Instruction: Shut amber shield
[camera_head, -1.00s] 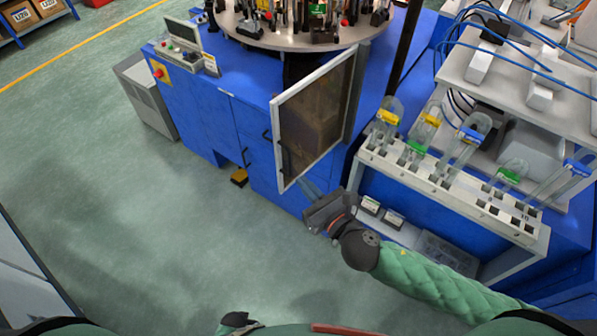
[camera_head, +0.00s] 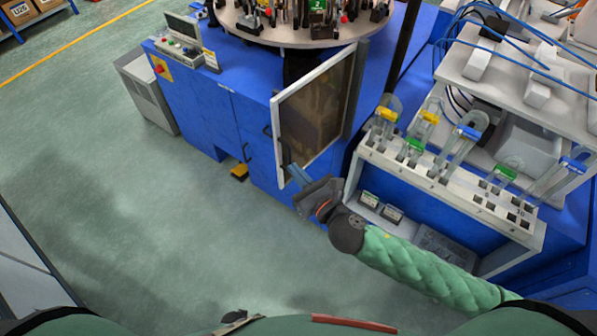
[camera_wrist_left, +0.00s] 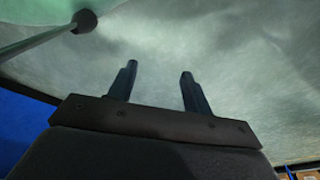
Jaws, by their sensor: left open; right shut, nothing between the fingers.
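The amber shield (camera_head: 318,105) is a pale-framed door with a brownish see-through panel. It stands swung out from the blue machine below the round turntable, with a dark handle on its free left edge. My right gripper (camera_head: 292,170) is shut and empty. Its fingertips overlap the lower left part of the shield's frame in the head view; I cannot tell whether they touch it. My left gripper (camera_wrist_left: 158,75) is open and empty in the left wrist view, with only floor beyond its fingers.
The round turntable (camera_head: 300,32) with several fixtures sits above the shield. A white rack (camera_head: 450,190) with several clear tubes and coloured clips stands to the right. A control panel (camera_head: 182,48) is at the upper left. The green floor on the left is clear.

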